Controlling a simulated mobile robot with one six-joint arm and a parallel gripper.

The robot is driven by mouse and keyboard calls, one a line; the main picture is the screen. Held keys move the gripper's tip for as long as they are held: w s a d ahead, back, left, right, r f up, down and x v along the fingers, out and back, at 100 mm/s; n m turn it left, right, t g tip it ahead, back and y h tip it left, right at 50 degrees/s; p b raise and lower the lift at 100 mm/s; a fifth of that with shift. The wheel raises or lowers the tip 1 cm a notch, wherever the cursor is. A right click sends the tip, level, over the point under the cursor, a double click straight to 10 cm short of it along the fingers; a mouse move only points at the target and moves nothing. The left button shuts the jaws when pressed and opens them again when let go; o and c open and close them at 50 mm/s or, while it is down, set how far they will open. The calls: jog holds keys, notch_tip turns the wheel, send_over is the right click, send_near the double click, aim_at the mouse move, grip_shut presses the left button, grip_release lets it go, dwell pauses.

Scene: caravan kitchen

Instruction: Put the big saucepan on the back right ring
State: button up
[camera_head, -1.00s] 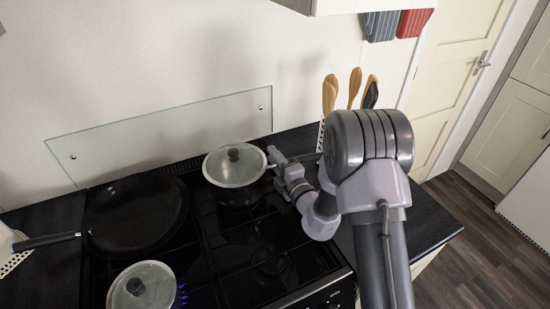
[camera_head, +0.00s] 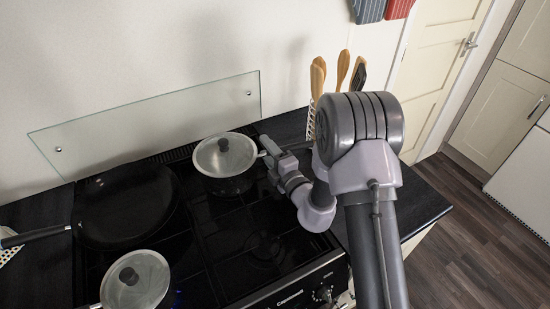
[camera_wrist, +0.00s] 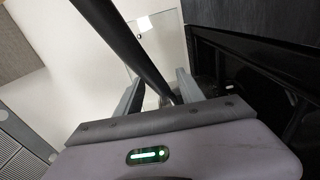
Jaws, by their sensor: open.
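A dark saucepan (camera_head: 228,186) with a glass lid stands at the back right of the hob, over the back right ring. It looks upright; the ring under it is hidden. My gripper (camera_head: 268,154) is at its right side, by its handle. In the wrist view, a long dark bar, apparently the handle (camera_wrist: 125,45), runs down between the two grey fingers of my open gripper (camera_wrist: 160,92). Whether the fingers touch it I cannot tell. A second lidded saucepan (camera_head: 136,283) stands at the front left of the hob.
A black frying pan (camera_head: 125,207) covers the back left, its handle pointing left. The front right ring (camera_head: 262,248) is bare. A glass splashback (camera_head: 150,122) stands behind. A utensil holder (camera_head: 311,122) with wooden tools stands close behind my arm, on the dark worktop (camera_head: 425,205).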

jog(key=v, duration=0.9)
jog(key=s+a+r+n+g+y, duration=0.85)
jog(key=a+r+n, duration=0.25)
jog(key=r+n, duration=0.3)
jog(key=s+a+n+g+h, duration=0.3)
jog(key=s+n+g, duration=0.5)
jog(key=s+n, duration=0.7)
jog(key=s+d+f+n+t+h, duration=0.2)
jog(key=s+d+n+h, duration=0.3)
jog(key=d+n+h, duration=0.35)
jog(key=w+d+r+n+t+h, duration=0.1)
jog(key=d+r+n+t+h, duration=0.1)
jog(key=d+n, duration=0.5)
jog(key=shift+d+r+t+h, duration=0.3)
jog(key=shift+d+r+t, duration=0.55)
jog(key=shift+t, duration=0.1)
